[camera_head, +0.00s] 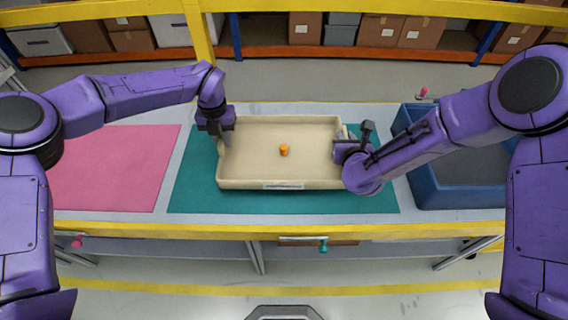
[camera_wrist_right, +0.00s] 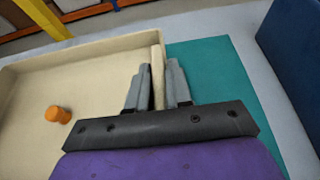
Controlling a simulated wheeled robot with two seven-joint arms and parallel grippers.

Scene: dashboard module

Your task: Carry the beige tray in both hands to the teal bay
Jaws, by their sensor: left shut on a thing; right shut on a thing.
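A small orange cylinder (camera_head: 284,150) stands inside the tray. My left gripper (camera_head: 222,138) is shut on the tray's left wall. My right gripper (camera_wrist_right: 158,88) is shut on the tray's right wall, one finger on each side of it. In the right wrist view, the tray (camera_wrist_right: 95,65) and the orange cylinder (camera_wrist_right: 58,114) also show, with teal surface to the right.
A pink bay (camera_head: 115,168) lies to the left of the teal one. A blue bin (camera_head: 440,190) stands to the right, beyond a grey strip. A yellow rail (camera_head: 150,230) runs along the table's front edge. Shelves with boxes (camera_head: 380,28) stand behind.

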